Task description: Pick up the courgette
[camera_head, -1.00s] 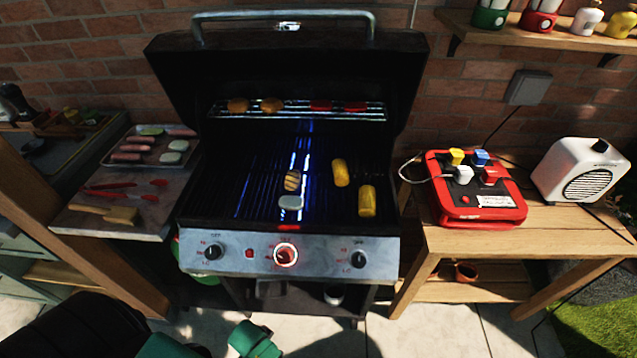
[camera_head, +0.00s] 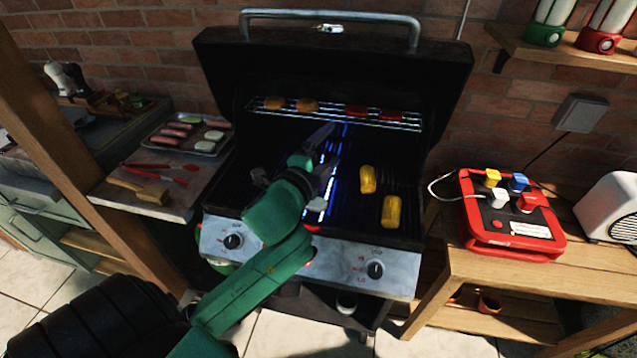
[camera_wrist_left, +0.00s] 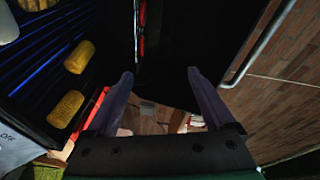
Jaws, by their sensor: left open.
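A pale, rounded slice (camera_head: 318,207), which looks like the courgette, lies on the grill grate near its front, partly covered by my left arm. A pale piece (camera_wrist_left: 8,24) also shows at the upper left edge of the left wrist view. My left gripper (camera_head: 330,149) is open and empty above the grate, beyond the pale slice. In the left wrist view its two fingers (camera_wrist_left: 160,73) stand apart with nothing between them. The striped piece seen earlier behind the slice is hidden by the gripper in the head view. My right gripper is not in view.
Two yellow corn pieces (camera_head: 368,179) lie on the grate's right side. The raised lid (camera_head: 340,65) and a warming rack (camera_head: 340,114) with food stand behind. A tray (camera_head: 152,148) of sausages and slices is at left. A red box (camera_head: 490,240) stands on the right table.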

